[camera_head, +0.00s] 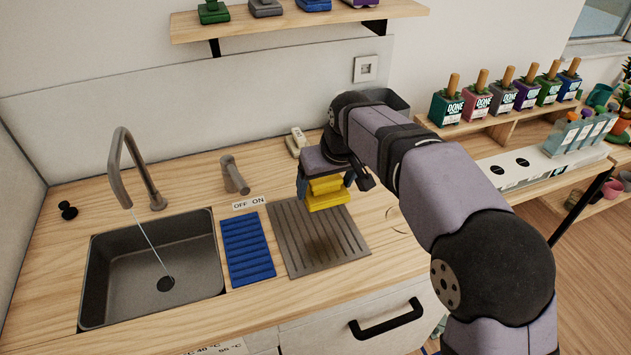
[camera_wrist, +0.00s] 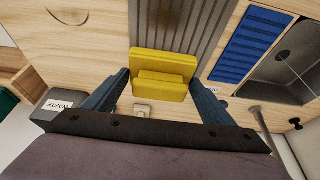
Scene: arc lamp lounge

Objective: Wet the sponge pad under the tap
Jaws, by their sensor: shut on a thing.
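The yellow sponge pad (camera_head: 327,198) is held in my gripper (camera_head: 325,188), above the grey ribbed drainer (camera_head: 283,236). In the wrist view the pad (camera_wrist: 163,68) sits between the two blue fingers of my gripper (camera_wrist: 160,92). A thin stream of water runs from the tap (camera_head: 127,146) into the dark sink (camera_head: 97,290) at the left. The pad is apart from the water, well to its right. The tap lever (camera_head: 234,176) stands behind a small label (camera_head: 248,203) reading OFF ON.
A blue ribbed mat (camera_head: 248,248) lies between sink and drainer. A small pale object (camera_head: 297,141) lies near the back wall. A grey waste bin (camera_wrist: 60,103) shows in the wrist view. A shelf (camera_head: 295,27) hangs above; labelled bottles (camera_head: 447,106) stand at the right.

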